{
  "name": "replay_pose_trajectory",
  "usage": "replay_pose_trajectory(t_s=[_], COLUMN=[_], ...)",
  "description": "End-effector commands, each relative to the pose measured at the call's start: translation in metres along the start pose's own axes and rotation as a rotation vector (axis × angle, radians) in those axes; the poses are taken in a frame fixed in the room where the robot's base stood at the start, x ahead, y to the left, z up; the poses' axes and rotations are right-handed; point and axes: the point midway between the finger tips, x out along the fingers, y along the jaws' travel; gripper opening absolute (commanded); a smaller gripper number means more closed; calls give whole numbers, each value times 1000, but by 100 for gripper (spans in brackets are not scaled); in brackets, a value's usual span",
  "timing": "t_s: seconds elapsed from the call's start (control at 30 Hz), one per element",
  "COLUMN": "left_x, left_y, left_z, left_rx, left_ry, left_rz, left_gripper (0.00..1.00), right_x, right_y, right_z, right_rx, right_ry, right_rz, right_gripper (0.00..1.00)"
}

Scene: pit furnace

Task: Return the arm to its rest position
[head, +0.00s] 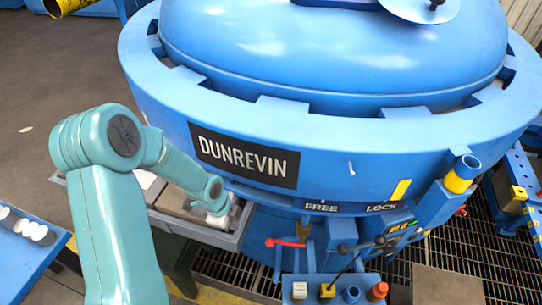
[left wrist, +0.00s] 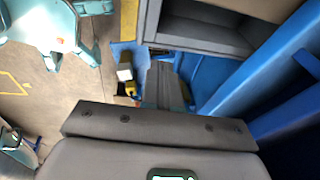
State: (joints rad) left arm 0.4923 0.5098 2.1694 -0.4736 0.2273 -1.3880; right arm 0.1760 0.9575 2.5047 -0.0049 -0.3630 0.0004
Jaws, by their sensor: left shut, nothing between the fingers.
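My left arm (head: 118,190) is teal and comes up from the bottom left of the head view. It bends at a raised elbow and reaches down to the right toward the furnace front. My left gripper (head: 224,212) is small there, at the grey tray's right part, below the DUNREVIN plate; I cannot tell whether it touches anything. In the left wrist view the shut, empty fingers (left wrist: 164,86) show beyond the dark grey palm bar. My right gripper is not in view.
The blue furnace (head: 340,130) fills the middle and right. A grey tray (head: 205,232) juts from its front left. Below are a red handle (head: 285,242), a lever and a small blue stand (head: 330,281). A blue table (head: 25,262) with white pieces stands at left.

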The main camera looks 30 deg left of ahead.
Motion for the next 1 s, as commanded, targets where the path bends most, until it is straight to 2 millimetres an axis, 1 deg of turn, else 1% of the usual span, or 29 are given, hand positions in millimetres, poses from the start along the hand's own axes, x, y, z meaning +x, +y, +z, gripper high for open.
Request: replay_pose_trajectory(t_s=[0.1,0.17,0.27,0.37,0.4,0.43,0.47,0.5,0.6,0.7,0.8,1.0], left_x=[0,3,20,46,56,63,69,76,88,93,96,96], left_y=[0,2,16,45,61,72,84,100,134,158,169,171], left_z=[0,-4,-30,-74,-92,-104,-114,-126,-146,-155,-158,-158], left_rx=[-1,-20,-153,-436,-572,-675,-777,-908,-1191,-1386,-1488,-1503], left_ry=[0,8,52,110,123,127,127,119,77,31,5,2], left_rz=[0,3,29,90,122,146,168,197,249,271,275,276], left_gripper=[0,0,0,0,0,0,0,0,0,0,0,0], right_x=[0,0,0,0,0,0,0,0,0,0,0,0], right_y=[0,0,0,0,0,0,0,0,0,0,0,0], right_z=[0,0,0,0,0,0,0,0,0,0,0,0], right_rx=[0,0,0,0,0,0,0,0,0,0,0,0], right_ry=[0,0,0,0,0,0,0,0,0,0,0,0], right_rz=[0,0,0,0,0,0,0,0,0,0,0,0], right_gripper=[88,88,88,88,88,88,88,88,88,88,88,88])
